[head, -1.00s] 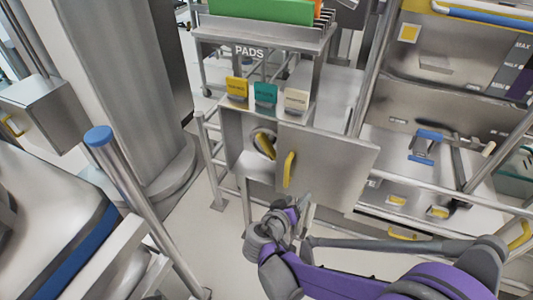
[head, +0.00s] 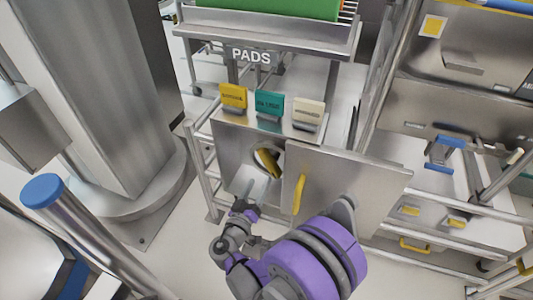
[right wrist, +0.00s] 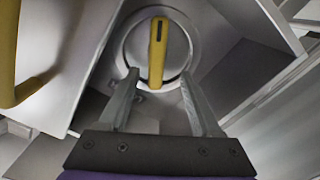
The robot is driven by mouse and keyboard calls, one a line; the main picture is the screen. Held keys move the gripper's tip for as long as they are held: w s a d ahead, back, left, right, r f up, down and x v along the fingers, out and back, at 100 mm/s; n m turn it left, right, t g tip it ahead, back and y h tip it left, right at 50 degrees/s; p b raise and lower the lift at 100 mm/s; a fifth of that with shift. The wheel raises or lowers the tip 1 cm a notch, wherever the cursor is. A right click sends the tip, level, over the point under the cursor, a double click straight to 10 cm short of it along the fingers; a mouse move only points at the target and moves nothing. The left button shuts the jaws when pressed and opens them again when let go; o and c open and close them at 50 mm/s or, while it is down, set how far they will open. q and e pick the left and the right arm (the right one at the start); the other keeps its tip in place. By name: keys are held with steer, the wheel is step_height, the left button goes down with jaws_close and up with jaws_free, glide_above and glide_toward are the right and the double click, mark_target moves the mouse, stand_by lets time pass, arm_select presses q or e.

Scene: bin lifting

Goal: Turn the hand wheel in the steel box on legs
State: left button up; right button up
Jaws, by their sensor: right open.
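The steel box (head: 232,150) stands on legs in the middle of the head view. Its door (head: 352,192) is swung open to the right and has a yellow handle (head: 299,194). Inside the opening is the round hand wheel (right wrist: 127,50) with a yellow bar (right wrist: 157,50) across it; the bar also shows in the head view (head: 268,163), tilted. My right gripper (head: 247,197) is at the lower front of the opening. In the right wrist view its fingers (right wrist: 158,80) are spread, pointing at the wheel, with nothing clearly held between them. My left gripper is not in view.
Yellow, teal and cream labelled holders (head: 269,105) sit on the box top, under a shelf marked PADS (head: 251,56). A thick grey column (head: 95,90) and a blue-capped post (head: 42,190) stand left. A steel rack (head: 440,140) is at the right.

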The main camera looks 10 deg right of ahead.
mark_target(268, 167)
steer(key=x, duration=1)
steer(key=shift+s+d+r, duration=0.1)
steer(key=shift+d+r, duration=0.05)
steer(key=shift+d, duration=0.1)
jaws_close()
stand_by(1.0)
